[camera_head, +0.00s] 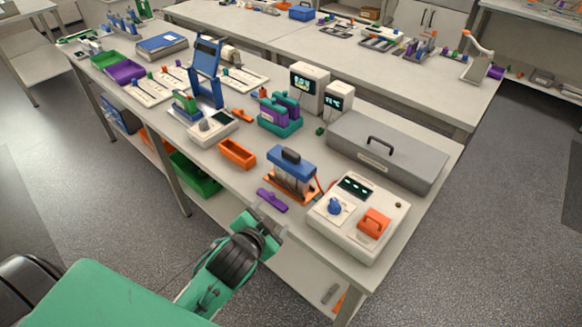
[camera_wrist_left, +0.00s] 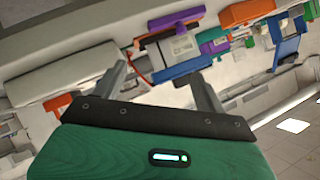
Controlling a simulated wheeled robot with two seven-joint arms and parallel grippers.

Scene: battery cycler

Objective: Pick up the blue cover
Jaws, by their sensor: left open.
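The blue cover (camera_head: 291,161) sits on top of a clear-and-grey cell block on an orange base, near the front edge of the table. In the left wrist view the blue cover (camera_wrist_left: 182,70) shows beyond the fingers, near the gap between them. My left gripper (camera_head: 268,222) is open and empty. It is in front of the table edge, nearer to me than the cover and apart from it. Its two fingers (camera_wrist_left: 157,80) are spread in the left wrist view. My right gripper is not in view.
A purple piece (camera_head: 272,200) lies between the gripper and the block. A white cycler box (camera_head: 340,233) with a blue knob and orange switch stands to the right. An orange tray (camera_head: 237,153) is left, a grey case (camera_head: 400,165) behind. A red wire runs beside the block.

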